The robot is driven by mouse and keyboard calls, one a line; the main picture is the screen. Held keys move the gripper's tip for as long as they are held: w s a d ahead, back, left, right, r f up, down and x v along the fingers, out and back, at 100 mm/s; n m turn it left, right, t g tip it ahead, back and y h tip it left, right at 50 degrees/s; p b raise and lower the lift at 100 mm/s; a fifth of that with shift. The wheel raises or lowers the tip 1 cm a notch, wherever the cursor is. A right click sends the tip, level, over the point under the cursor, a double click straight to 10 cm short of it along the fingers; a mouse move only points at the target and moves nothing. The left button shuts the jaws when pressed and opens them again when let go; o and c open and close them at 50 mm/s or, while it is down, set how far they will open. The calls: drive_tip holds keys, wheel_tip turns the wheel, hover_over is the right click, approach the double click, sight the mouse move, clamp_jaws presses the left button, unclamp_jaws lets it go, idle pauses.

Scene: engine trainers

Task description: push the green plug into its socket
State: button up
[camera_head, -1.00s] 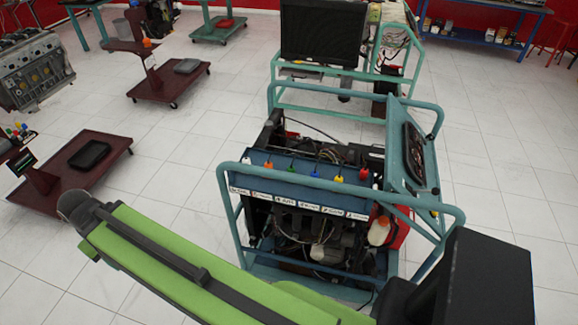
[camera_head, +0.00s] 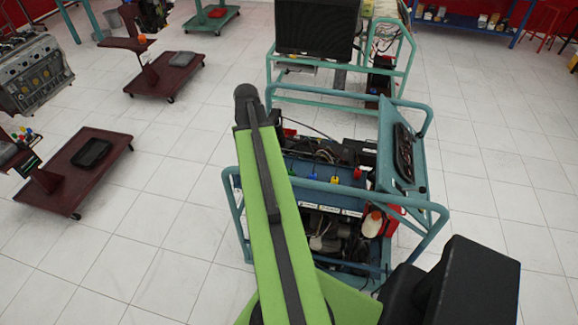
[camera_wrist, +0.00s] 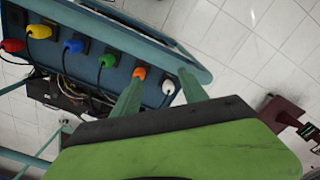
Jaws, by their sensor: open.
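In the wrist view, the green plug (camera_wrist: 107,61) is in a row of coloured plugs along a blue panel (camera_wrist: 150,50). It is at a dark socket (camera_wrist: 112,46), between the blue and orange plugs; how deep it sits cannot be told. My gripper (camera_wrist: 161,76) is open, with its two green fingers pointing at the panel. The fingers are to the right of the green plug, near the orange and white plugs, and apart from the green one. In the head view my arm covers the panel's left part, and my gripper cannot be made out.
In the wrist view the orange plug (camera_wrist: 139,73) is by the left finger and the white plug (camera_wrist: 168,86) shows between the fingers. The teal frame (camera_head: 420,205) surrounds the engine trainer. Maroon carts (camera_head: 75,170) stand at left, with open tiled floor between.

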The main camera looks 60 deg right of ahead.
wheel_tip(320, 180, up, 3)
drive_tip(key=m+p, duration=0.2)
hover_over(292, 171)
drive_tip(key=shift+w+d+r, duration=0.15)
wheel_tip(292, 171, down, 18)
drive_tip(key=b, duration=1.8)
drive_tip(key=shift+r, duration=0.3)
clamp_jaws()
